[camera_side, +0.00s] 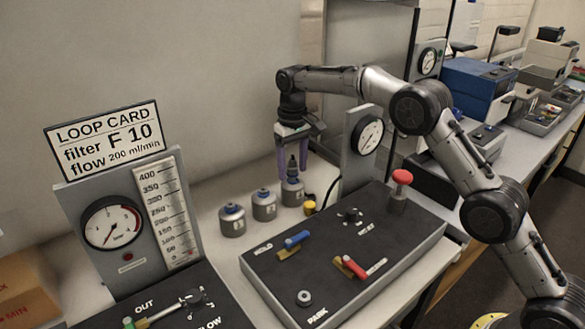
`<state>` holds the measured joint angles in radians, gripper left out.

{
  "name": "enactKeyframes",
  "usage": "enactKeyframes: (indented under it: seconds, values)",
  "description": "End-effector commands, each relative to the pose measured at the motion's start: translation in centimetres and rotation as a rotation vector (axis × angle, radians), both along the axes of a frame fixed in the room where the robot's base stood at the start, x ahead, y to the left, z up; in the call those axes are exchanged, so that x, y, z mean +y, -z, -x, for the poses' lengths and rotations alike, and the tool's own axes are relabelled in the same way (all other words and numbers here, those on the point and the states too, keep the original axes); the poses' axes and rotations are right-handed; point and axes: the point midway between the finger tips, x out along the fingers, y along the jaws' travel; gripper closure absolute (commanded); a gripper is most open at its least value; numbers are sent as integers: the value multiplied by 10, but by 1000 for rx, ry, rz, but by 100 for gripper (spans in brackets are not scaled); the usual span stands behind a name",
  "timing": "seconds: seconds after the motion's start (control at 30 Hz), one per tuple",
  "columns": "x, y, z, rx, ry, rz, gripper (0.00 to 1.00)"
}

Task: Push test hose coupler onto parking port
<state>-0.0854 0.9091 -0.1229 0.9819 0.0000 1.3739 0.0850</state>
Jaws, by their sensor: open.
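The parking port (304,298) is a round, light metal fitting near the front corner of the dark panel, beside the word PARK. A small yellow piece (310,208) sits at the panel's back left edge, by a black hose (331,190) running down from the gauge stand; it may be the test hose coupler, but I cannot tell for sure. My gripper (294,171) points down, open, with its purple fingers on either side of the dark stem on top of the rightmost small canister (291,193). I cannot tell whether they touch it. It is well behind the parking port.
Two more canisters (264,206) (232,222) stand to the left. The panel (330,250) carries a blue-handled valve (297,239), a red-handled valve (353,267), another fitting (350,216) and a red knob (402,177). A gauge stand (362,150) rises behind. A loop card (108,139) stands left.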

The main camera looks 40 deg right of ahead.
Motion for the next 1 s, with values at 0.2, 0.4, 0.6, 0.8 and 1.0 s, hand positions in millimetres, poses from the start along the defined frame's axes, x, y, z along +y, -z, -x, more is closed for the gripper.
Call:
enactKeyframes:
  seconds: [0.2,0.4,0.6,0.8,1.0]
  values:
    - [0,0,0,0,0,0,32]
    - [0,-1,0,-1,0,0,32]
    - [0,0,0,0,0,0,38]
    - [0,0,0,0,0,0,74]
    - [0,0,0,0,0,0,100]
